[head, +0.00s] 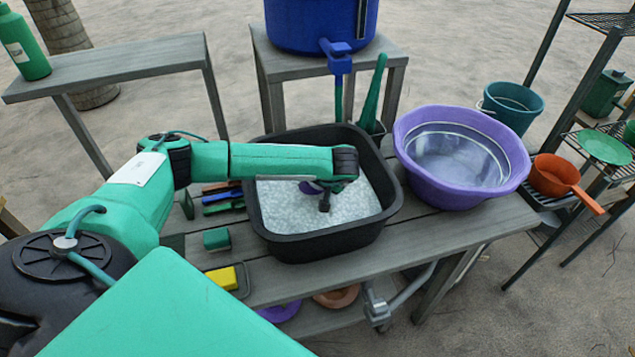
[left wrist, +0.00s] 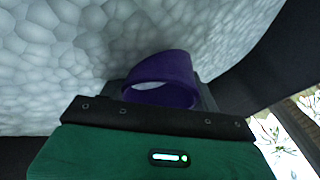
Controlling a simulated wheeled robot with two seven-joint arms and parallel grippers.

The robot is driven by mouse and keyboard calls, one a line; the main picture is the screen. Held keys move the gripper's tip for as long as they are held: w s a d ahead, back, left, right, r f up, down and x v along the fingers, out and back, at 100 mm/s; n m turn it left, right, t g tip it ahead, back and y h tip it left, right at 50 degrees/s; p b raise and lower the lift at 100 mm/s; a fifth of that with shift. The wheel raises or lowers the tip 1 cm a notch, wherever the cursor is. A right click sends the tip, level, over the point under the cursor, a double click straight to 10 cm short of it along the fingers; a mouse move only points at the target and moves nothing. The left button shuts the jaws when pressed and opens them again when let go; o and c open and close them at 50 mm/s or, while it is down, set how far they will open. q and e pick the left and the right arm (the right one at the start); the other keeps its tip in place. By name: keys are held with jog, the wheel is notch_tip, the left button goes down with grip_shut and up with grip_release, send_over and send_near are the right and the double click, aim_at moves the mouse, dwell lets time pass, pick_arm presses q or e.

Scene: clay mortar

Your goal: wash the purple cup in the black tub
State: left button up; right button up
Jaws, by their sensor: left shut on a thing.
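The black tub (head: 325,246) stands on the grey table and is filled with pale foamy suds. My left gripper (head: 325,200) reaches down into the tub, over and partly in the suds. It is shut on the purple cup (head: 309,187), which mostly hides behind my arm in the head view. In the left wrist view, the purple cup (left wrist: 165,80) shows at the jaws with its rim and opening visible, tilted, against the white foam. The cup's lower part is hidden by the gripper. My right gripper does not show.
A purple basin (head: 460,185) of clear water stands right of the tub. A blue water container (head: 310,25) with a tap stands behind. A green sponge (head: 217,239), a yellow sponge (head: 222,279) and several brushes lie left of the tub.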

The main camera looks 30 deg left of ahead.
pick_arm(q)
jog(key=shift+w+d+b, duration=0.15)
jog(key=shift+w+d, duration=0.15)
jog(key=shift+d, duration=0.25)
jog(key=shift+w+d+b, duration=0.15)
jog(key=shift+w+d, duration=0.15)
jog(key=shift+d, duration=0.2)
jog(key=shift+s+a+p, duration=0.2)
jog(key=shift+s+a, duration=0.15)
jog(key=shift+a, duration=0.25)
jog(key=shift+s+a+p, duration=0.15)
jog(key=shift+s+a, duration=0.2)
jog(key=shift+a, duration=0.2)
jog(key=shift+w+d, duration=0.4)
jog(key=shift+d, duration=0.2)
